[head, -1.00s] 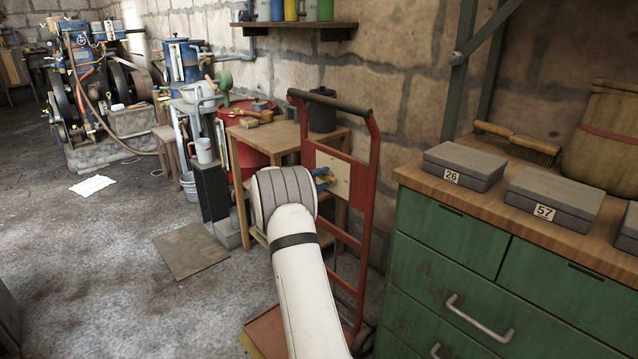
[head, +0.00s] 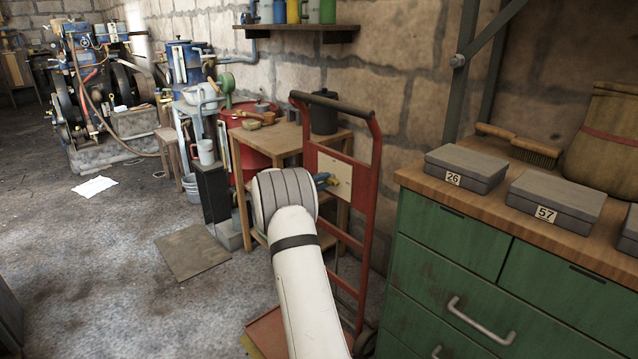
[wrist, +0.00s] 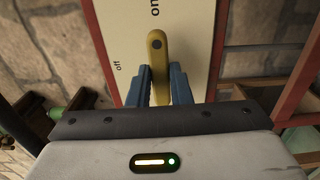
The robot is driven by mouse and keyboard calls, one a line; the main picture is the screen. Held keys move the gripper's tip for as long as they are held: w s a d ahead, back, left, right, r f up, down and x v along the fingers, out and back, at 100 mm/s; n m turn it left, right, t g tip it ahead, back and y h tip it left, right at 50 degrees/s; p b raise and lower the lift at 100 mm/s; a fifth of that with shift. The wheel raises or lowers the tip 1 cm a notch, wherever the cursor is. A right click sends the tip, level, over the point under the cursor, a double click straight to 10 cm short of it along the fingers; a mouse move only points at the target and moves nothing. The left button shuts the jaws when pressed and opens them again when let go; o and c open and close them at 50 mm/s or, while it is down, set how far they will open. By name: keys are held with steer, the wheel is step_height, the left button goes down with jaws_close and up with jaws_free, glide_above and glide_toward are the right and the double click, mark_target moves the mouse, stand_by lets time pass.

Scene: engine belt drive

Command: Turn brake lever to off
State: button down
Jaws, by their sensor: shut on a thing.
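The brake lever (wrist: 157,52) is a yellow bar with a rounded end and a dark spot. It stands in front of a cream plate (wrist: 197,40) marked "on" and "off". In the wrist view its rounded end points up towards "on", while "off" is to its left. My gripper (wrist: 158,80) has blue fingers, one on each side of the lever, shut on it. The lever's lower part is hidden behind my gripper body. In the head view the plate (head: 334,176) is on a red hand-truck frame (head: 374,175), and my wrist covers much of the lever.
A green drawer cabinet (head: 480,270) with grey boxes stands close on the right. A wooden table (head: 282,139) with a dark pot stands behind my arm. The engine (head: 95,90) is far left. Open floor (head: 110,260) lies to the left.

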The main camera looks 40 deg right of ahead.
steer(key=shift+d+n+p, duration=0.2)
steer(key=shift+n+p, duration=2.3)
steer(key=shift+n, duration=1.9)
steer(key=shift+d+n+p, duration=0.2)
steer(key=shift+n+p, duration=2.25)
steer(key=shift+n, duration=1.95)
steer(key=shift+f, duration=0.1)
steer(key=c, duration=1.3)
jaws_free()
steer(key=a, duration=0.7)
steer(key=shift+s+a+p, duration=0.25)
steer(key=shift+a+p, duration=0.1)
steer(key=shift+a, duration=0.05)
